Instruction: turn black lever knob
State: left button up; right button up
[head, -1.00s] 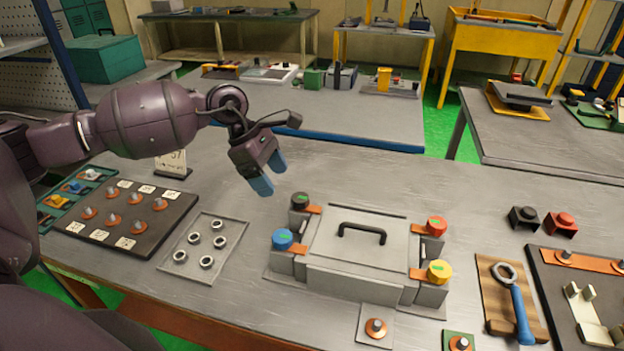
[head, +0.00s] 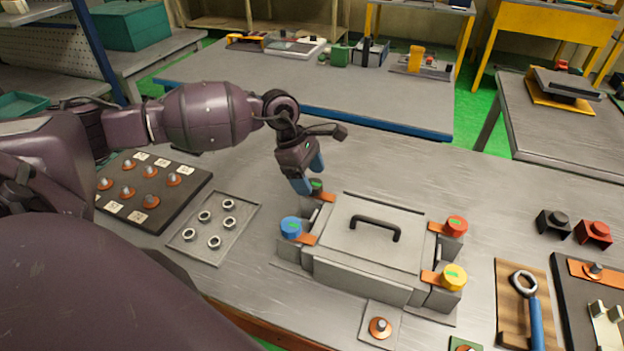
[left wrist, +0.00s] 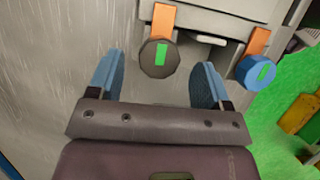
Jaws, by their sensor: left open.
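The black lever knob (head: 316,186) is round with a green mark on top and sits at the back left corner of the grey box (head: 375,238). In the head view it is partly hidden by my left gripper (head: 308,179). In the left wrist view the black knob (left wrist: 157,59) lies between the two blue fingers, just beyond their tips, with an orange lever above it. My left gripper (left wrist: 161,72) is open and holds nothing. I cannot tell whether a finger touches the knob. My right gripper is not in view.
A blue knob (head: 291,228), a red knob (head: 456,227) and a yellow knob (head: 453,277) sit at the box's other corners. A black handle (head: 375,228) stands on the lid. A tray of nuts (head: 246,211) lies to the left. The table behind the box is clear.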

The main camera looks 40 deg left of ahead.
pick_arm(q)
jog(key=shift+x, duration=0.9)
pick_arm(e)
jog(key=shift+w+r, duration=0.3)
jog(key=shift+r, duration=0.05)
pick_arm(q)
jog(key=c, duration=0.9)
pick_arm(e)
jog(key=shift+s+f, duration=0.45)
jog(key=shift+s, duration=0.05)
